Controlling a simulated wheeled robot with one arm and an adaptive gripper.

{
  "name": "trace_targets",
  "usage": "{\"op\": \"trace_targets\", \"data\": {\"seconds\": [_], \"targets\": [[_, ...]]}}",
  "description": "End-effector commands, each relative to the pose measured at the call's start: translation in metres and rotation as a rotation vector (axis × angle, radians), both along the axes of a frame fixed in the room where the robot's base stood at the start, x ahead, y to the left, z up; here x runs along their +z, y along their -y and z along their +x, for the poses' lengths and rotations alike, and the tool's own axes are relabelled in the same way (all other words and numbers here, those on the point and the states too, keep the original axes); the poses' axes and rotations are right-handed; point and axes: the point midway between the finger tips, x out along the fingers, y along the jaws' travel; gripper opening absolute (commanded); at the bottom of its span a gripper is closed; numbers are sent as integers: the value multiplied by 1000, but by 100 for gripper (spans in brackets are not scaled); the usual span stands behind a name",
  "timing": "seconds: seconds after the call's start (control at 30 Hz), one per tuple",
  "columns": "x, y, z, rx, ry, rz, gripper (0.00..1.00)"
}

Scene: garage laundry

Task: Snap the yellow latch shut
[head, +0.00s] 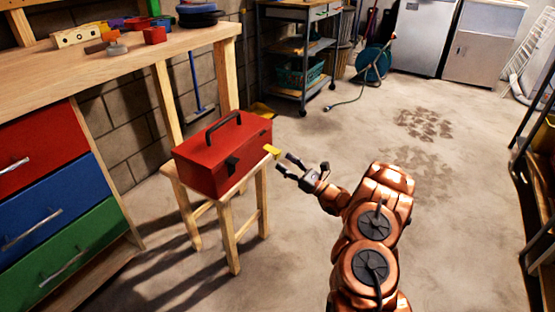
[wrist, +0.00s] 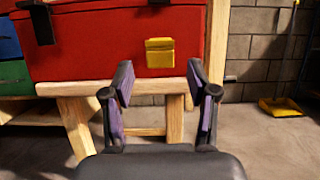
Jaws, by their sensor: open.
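A red toolbox (head: 222,150) with a black top handle stands on a small wooden stool (head: 232,200), its lid down. The yellow latch (head: 271,151) juts outward from the toolbox's right end in the head view. In the wrist view the yellow latch (wrist: 160,52) shows on the red wall, above and between my fingers. A black latch (head: 231,165) is on the toolbox's long front side. My gripper (head: 293,165) is open and empty, just right of the yellow latch and apart from it. Its fingers (wrist: 160,90) point toward the toolbox in the wrist view.
A wooden workbench (head: 60,72) with red, blue and green drawers stands at left. A yellow dustpan (wrist: 280,108) lies on the floor by the block wall. A wheeled shelf cart (head: 298,50) is at the back.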

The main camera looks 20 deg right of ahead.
Motion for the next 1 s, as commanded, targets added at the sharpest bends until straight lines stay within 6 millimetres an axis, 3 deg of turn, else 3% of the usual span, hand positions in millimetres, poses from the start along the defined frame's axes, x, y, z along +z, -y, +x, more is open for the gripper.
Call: {"op": "trace_targets", "data": {"seconds": [0.3, 0.67, 1.0], "targets": [[14, -20, 27, -1, 0, -2, 58], [16, -22, 31, -1, 0, -1, 58], [16, -22, 31, -1, 0, -1, 24]]}}
